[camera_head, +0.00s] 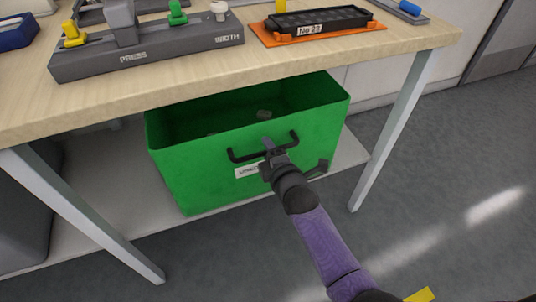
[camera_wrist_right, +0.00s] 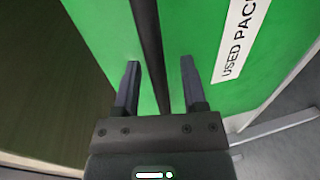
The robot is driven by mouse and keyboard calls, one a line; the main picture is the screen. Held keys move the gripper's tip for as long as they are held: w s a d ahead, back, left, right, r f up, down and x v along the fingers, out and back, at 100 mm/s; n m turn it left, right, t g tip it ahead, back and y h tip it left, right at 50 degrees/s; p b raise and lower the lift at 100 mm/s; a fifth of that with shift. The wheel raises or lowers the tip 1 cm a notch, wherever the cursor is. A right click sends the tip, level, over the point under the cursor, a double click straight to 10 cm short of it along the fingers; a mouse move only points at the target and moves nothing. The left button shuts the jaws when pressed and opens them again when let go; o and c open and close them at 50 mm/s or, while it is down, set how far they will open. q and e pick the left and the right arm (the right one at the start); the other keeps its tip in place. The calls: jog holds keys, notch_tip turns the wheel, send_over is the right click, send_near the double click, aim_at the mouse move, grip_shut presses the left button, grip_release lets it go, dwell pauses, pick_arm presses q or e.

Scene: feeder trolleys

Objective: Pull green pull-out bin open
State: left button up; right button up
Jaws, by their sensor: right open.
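The green pull-out bin (camera_head: 200,165) sits on the low shelf under the table, with a black bar handle (camera_head: 245,154) on its front. Its front also shows in the right wrist view (camera_wrist_right: 105,40), with part of a white label (camera_wrist_right: 240,40) reading "USED PAC". My right gripper (camera_head: 270,146) is at the handle in the head view. In the right wrist view its two fingers (camera_wrist_right: 161,85) are apart, with the dark handle bar (camera_wrist_right: 148,50) running between them. I cannot tell whether either finger touches the bar. My left gripper is not in view.
The wooden table top (camera_head: 300,62) overhangs the bin, with a grey fixture (camera_head: 150,55) and an orange tray (camera_head: 325,33) on it. A table leg (camera_head: 392,130) stands right of the bin. The grey floor (camera_head: 440,180) in front is clear.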

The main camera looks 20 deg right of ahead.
jog(key=shift+w, duration=0.1)
grip_shut()
dwell(0.9)
dwell(0.4)
